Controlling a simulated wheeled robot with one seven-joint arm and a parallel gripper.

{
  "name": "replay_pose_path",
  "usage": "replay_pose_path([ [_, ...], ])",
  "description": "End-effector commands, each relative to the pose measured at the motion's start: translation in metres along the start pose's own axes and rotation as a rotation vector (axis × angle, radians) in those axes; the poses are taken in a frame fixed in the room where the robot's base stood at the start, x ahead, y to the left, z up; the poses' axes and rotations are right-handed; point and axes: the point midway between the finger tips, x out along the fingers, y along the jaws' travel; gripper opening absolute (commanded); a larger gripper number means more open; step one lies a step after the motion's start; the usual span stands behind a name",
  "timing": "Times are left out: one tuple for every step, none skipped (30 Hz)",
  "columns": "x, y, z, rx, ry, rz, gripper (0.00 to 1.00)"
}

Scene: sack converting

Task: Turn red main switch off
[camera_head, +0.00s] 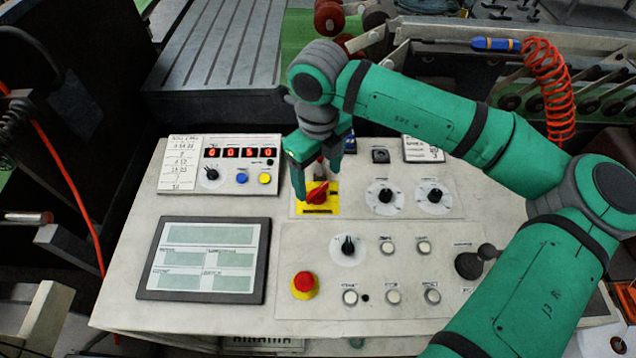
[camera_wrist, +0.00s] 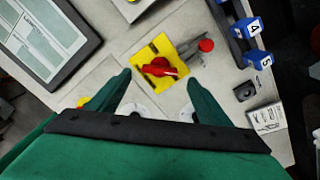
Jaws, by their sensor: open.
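The red main switch (camera_head: 317,193) is a rotary handle on a yellow square plate (camera_head: 333,209) on the grey control panel. Its handle lies slanted in the head view. In the wrist view the red handle (camera_wrist: 158,68) sits on the yellow plate (camera_wrist: 146,54) between and slightly beyond my fingertips. My gripper (camera_head: 318,182) is open and empty over the switch, pointing down, one finger to each side. The fingers also show in the wrist view (camera_wrist: 159,78). I cannot tell whether they touch the panel.
A grey part with a red cap (camera_wrist: 206,45) stands beside the switch. A red emergency button (camera_head: 304,283), black knobs (camera_head: 347,245), a joystick (camera_head: 470,264) and a display (camera_head: 205,258) are nearby. A red coiled hose (camera_head: 549,85) hangs behind my arm.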

Motion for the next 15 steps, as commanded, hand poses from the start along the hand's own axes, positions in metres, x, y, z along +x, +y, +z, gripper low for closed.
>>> replay_pose_path([
  [0.009, 0.001, 0.000, -0.001, 0.000, 0.004, 0.72],
  [0.013, 0.001, 0.001, -0.002, 0.000, 0.003, 0.72],
  [0.018, 0.002, 0.001, -0.002, 0.000, 0.003, 0.72],
  [0.022, 0.002, 0.001, -0.002, 0.000, 0.004, 0.72],
  [0.025, 0.002, 0.001, -0.002, -0.001, 0.003, 0.72],
  [0.029, 0.002, 0.001, -0.002, -0.001, 0.002, 0.72],
  [0.031, 0.002, 0.001, -0.003, -0.001, 0.002, 0.72],
  [0.034, 0.002, 0.001, -0.003, -0.001, 0.002, 0.72],
  [0.036, 0.002, 0.001, -0.003, -0.001, 0.002, 0.72],
  [0.037, 0.002, 0.001, -0.003, -0.001, 0.002, 0.72],
  [0.038, 0.001, 0.001, -0.003, -0.001, 0.001, 0.72],
  [0.039, 0.001, 0.001, -0.003, -0.001, 0.001, 0.72],
  [0.040, 0.001, 0.001, -0.003, -0.001, 0.001, 0.72],
  [0.040, 0.002, 0.001, -0.003, -0.001, 0.001, 0.72],
  [0.040, 0.002, 0.001, -0.003, -0.001, 0.001, 0.72],
])
